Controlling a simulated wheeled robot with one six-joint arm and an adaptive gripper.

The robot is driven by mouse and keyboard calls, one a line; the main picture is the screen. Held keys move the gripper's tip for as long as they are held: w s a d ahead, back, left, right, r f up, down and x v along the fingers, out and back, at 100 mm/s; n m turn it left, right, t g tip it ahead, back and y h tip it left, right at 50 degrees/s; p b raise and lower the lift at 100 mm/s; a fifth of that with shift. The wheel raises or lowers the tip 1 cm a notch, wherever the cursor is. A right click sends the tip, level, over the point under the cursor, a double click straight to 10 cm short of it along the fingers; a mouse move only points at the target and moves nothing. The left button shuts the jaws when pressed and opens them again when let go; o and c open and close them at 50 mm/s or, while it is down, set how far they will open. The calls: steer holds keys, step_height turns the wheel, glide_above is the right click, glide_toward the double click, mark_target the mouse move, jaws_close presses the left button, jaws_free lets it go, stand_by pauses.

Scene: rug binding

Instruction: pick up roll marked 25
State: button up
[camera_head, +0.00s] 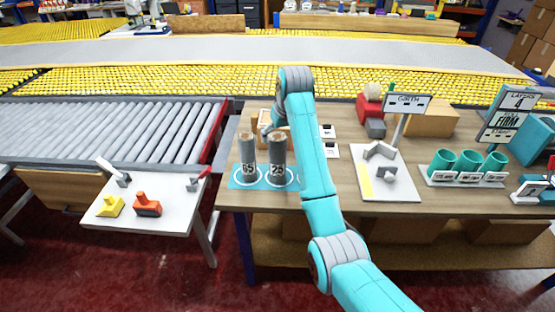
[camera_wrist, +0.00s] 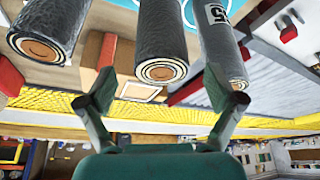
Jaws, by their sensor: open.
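The roll marked 25 (camera_head: 277,160) is a grey upright cylinder on a blue mat (camera_head: 236,183) near the bench's front edge. A similar roll, whose mark looks like 65 (camera_head: 247,158), stands to its left. In the wrist view my gripper (camera_wrist: 162,72) is open, with the middle roll (camera_wrist: 160,38) lying between the lines of its fingers, apart from them; by its place this appears to be the 25 roll. A marked roll (camera_wrist: 226,50) is at right and a third roll (camera_wrist: 45,30) at left. In the head view my arm hides that third roll and most of my gripper.
A wooden box (camera_head: 270,118) stands behind the rolls. A roller conveyor (camera_head: 120,130) and a small white table (camera_head: 170,215) are at left.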

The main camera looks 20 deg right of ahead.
mark_target(278, 159)
steer(key=x, duration=0.4)
steer(key=shift+s+a+f, duration=0.1)
steer(key=shift+s+f, duration=0.05)
steer(key=shift+f, duration=0.1)
steer(key=shift+r, duration=0.1)
steer(key=c, duration=1.7)
